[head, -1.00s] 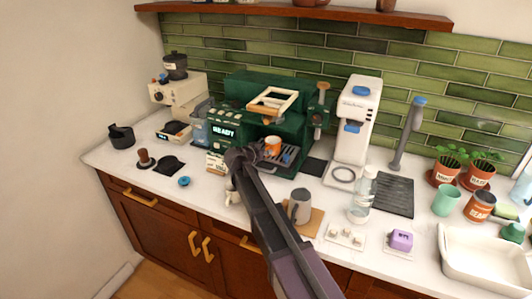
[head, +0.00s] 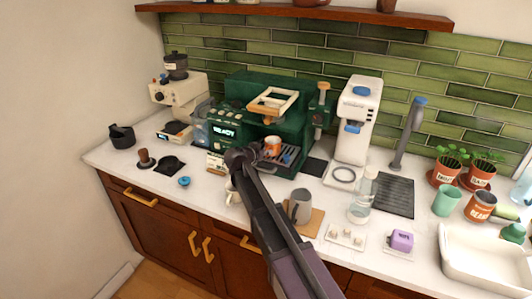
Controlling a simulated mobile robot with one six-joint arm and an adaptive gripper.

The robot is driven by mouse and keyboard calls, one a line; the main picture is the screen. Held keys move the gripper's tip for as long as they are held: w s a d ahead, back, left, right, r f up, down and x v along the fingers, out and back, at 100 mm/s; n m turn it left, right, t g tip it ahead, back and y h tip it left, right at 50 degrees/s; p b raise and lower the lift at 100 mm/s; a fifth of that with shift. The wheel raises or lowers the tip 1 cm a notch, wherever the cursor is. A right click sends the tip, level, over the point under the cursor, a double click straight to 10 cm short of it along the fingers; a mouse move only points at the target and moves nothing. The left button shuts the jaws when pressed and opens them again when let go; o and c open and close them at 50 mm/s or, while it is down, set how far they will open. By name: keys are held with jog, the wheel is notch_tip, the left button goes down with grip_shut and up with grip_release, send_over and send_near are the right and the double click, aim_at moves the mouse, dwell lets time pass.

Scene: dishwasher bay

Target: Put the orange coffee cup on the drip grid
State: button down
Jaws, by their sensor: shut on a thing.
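The orange coffee cup (head: 272,144) shows at the front of the green espresso machine (head: 235,112), under its brew head. It looks upright. My gripper (head: 263,151) is shut on the cup from the front left, and my wrist hides part of that side. The dark drip grid (head: 287,156) lies below and to the right of the cup. I cannot tell whether the cup's base touches the grid or is just above it.
A grey pitcher (head: 300,206) stands on a wooden board right of my arm. A pale cup (head: 231,191) stands just left of my arm. A white machine (head: 355,120) and a clear bottle (head: 362,196) are to the right. The left front counter is mostly clear.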

jog(key=shift+f, duration=0.25)
dwell(0.3)
jog(key=c, duration=0.6)
grip_release()
jog(key=shift+c, duration=0.2)
jog(key=shift+r, duration=0.15)
